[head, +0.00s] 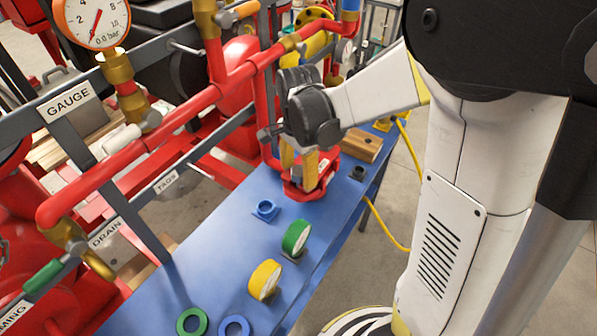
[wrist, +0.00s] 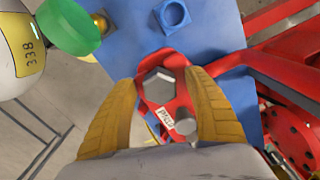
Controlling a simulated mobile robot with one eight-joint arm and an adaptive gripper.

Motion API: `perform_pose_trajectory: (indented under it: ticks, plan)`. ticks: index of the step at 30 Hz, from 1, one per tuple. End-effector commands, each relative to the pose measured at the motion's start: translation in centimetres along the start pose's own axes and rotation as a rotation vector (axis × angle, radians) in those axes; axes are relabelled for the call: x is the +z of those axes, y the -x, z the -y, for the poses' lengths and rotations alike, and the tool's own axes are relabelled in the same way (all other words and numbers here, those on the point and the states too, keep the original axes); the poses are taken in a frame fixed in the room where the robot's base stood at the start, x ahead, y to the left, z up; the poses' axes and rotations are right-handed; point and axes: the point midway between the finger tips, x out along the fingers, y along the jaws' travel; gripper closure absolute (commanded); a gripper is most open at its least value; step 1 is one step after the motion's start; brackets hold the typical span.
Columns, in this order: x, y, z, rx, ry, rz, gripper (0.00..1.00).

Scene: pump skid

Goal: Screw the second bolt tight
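A red fixture (head: 322,183) stands on the blue bench top under my gripper (head: 299,170). In the wrist view the red fixture (wrist: 176,66) carries a large grey hex bolt head (wrist: 160,86), and a smaller grey round-looking head (wrist: 185,126) sits beside a white label. My gripper (wrist: 162,80) is open, its two yellow fingers on either side of the large hex head. Gaps show between the fingers and the head. In the head view the fingers and wrist hide the bolts. I cannot tell how deep either bolt sits.
The blue bench (head: 215,235) holds a green-rimmed roll (head: 296,237), a yellow roll (head: 264,280), a blue square socket (head: 265,209) and flat rings at the front. A wooden block (head: 361,146) stands behind the fixture. Red pipes (head: 185,110) run along the left.

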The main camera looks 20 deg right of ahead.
Motion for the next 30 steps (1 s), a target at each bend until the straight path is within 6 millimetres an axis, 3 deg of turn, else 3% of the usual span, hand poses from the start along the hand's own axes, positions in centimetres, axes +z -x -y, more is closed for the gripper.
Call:
perform_pose_trajectory:
  ticks: [4,8,21,30]
  plan:
    - [0.0,0.3,0.0,0.0,0.001,0.0,0.39]
    - [0.0,1.8,0.0,0.0,0.001,0.0,0.39]
    - [0.0,10.7,0.0,0.0,0.0,0.0,0.39]
    - [0.0,12.1,0.0,0.0,0.0,0.0,0.39]
